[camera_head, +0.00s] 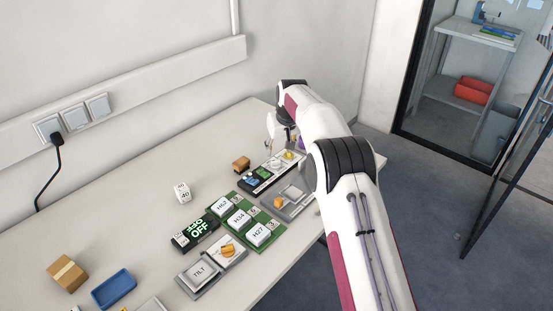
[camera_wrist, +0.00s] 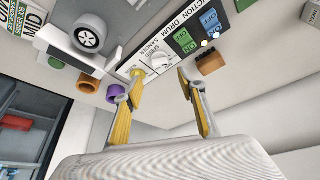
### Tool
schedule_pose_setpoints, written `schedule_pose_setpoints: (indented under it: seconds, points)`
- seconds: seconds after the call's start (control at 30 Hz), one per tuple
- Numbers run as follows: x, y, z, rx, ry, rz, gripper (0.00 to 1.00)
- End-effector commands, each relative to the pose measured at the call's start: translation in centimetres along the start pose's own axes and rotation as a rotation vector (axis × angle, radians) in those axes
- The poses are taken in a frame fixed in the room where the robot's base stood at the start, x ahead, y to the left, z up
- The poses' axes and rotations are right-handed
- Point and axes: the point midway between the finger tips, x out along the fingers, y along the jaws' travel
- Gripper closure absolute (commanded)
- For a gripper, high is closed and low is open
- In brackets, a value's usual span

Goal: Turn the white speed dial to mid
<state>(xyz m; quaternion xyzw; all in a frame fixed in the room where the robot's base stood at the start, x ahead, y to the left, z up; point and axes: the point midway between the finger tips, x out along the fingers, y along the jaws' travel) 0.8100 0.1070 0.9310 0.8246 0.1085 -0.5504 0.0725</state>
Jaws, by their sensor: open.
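The white speed dial (camera_wrist: 160,62) sits on the dark and white panel marked drum sander (camera_wrist: 128,64) in the wrist view. It lies just beyond my gripper (camera_wrist: 158,76), roughly between the two fingertips. The fingers are spread apart with nothing between them, and they seem clear of the dial. The dial's pointer is too small to read. In the head view the panel (camera_head: 262,179) is near the table's far right edge, with the pale dial (camera_head: 278,164) on it. My gripper (camera_head: 283,130) is above the panel's far end, partly hidden by my arm.
A yellow button (camera_wrist: 137,72) is close beside the dial, near the left finger. Green and blue switches (camera_wrist: 186,40) and a brown block (camera_wrist: 210,63) are on the other side. A card reads MID (camera_wrist: 35,36).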

Motion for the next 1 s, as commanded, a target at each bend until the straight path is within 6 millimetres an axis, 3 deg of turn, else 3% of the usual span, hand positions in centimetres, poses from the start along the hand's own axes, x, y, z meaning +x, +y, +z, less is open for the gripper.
schedule_pose_setpoints:
  seconds: [0.6, 1.0]
  points:
    - [4.9, 0.0, 0.2, 0.000, 0.000, 0.000, 0.60]
    - [7.2, 0.0, 0.1, 0.000, 0.002, 0.000, 0.60]
